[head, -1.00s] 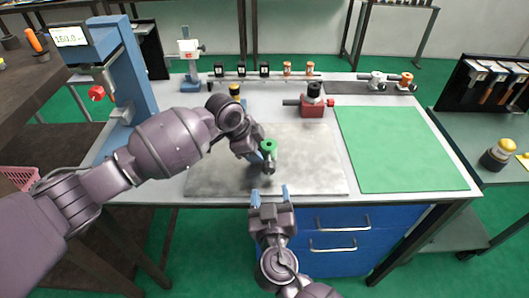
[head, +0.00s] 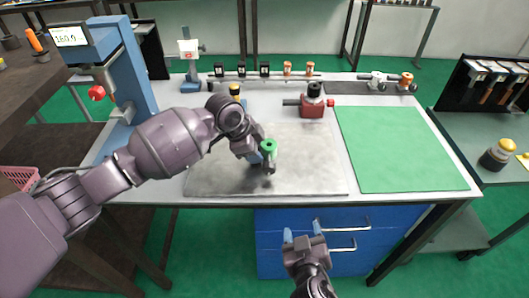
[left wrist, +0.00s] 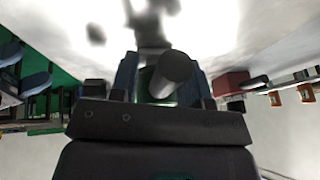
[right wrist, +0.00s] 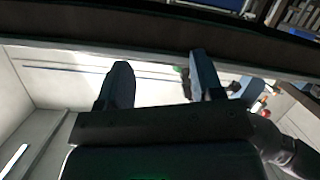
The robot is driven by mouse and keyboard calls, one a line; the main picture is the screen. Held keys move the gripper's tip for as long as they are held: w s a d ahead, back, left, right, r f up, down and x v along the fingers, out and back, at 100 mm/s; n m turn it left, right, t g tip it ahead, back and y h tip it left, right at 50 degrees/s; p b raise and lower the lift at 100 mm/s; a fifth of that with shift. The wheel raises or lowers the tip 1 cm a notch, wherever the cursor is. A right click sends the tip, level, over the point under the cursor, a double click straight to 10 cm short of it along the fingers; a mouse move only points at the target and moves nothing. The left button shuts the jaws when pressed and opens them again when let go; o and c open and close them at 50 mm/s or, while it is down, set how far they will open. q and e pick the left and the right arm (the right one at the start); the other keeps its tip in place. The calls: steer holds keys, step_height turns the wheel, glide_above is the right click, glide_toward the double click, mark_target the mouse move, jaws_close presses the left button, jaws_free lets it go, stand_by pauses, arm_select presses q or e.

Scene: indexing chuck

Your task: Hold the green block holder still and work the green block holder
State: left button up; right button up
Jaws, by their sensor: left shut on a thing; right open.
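The green block holder (head: 269,146) has a green top and a dark grey part below it. It is over the grey plate (head: 315,170) on the table. My left gripper (head: 263,157) is shut on it from the left. In the left wrist view, a dark round cylinder end (left wrist: 174,68) shows between the blue fingers, and the rest of the holder is mostly hidden. My right gripper (head: 302,236) is open and empty, in front of the table's front edge and below the holder. Its two spread fingers (right wrist: 160,85) show in the right wrist view with nothing between them.
A red block with a black knob (head: 313,104) stands behind the plate. A green mat (head: 400,150) lies clear on the right. A blue press with a display (head: 130,70) stands on the left. Blue drawers (head: 280,245) are under the table, behind my right gripper.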

steer(key=s+d+f+g, duration=0.1)
steer(key=s+d+f, duration=0.1)
steer(key=d, duration=0.4)
steer(key=s+d+f+n+g, duration=0.1)
steer(key=s+d+f+g, duration=0.1)
steer(key=d+f, duration=0.2)
steer(key=shift+s+d+f+y, duration=0.25)
steer(key=shift+s+d+y, duration=0.05)
steer(key=shift+d, duration=0.75)
steer(key=m+t+h, duration=0.1)
steer(key=m+t, duration=0.3)
steer(key=t, duration=0.2)
glide_toward(269, 171)
steer(key=shift+w+f, duration=0.15)
steer(key=shift+w, duration=4.4)
